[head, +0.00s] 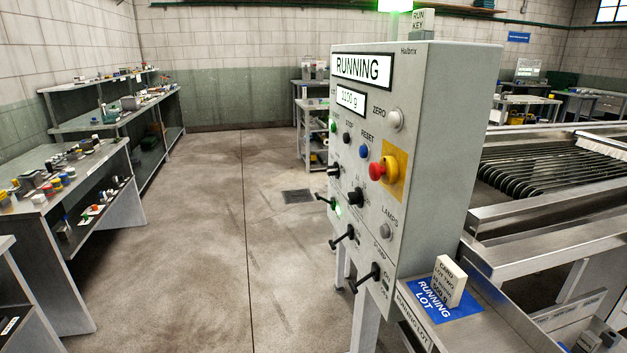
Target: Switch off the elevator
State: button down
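A grey control cabinet (440,130) stands right of centre, its panel facing left. Its display (362,69) reads RUNNING, and a smaller display (351,100) reads about 1106 g. Lower on the panel are several black levers and knobs: an upper lever (327,201) beside a small green light (338,211), a middle lever (342,237) and a lower lever (367,277) near a label that seems to read PUMP and ON. My gripper is not in view.
A red stop button (382,169) on a yellow plate, a blue RESET button (364,151) and a lit green lamp (396,5) are on the cabinet. A white card block (448,281) stands on a blue mat (428,301). Cluttered benches (60,205) line the left; the floor (225,250) between is clear.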

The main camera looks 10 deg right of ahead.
aim_at(316, 194)
jog(key=i+j, duration=0.3)
jog(key=i, duration=0.2)
jog(key=i+j, duration=0.35)
jog(key=i, duration=0.15)
jog(key=i+j+u, duration=0.1)
jog(key=i+j, duration=0.2)
jog(key=i, duration=0.15)
jog(key=i+j, duration=0.25)
jog(key=i, duration=0.25)
jog(key=i+j, duration=0.3)
jog(key=i, duration=0.2)
jog(key=i+j+u, duration=0.1)
jog(key=i+j, duration=0.2)
jog(key=i, duration=0.2)
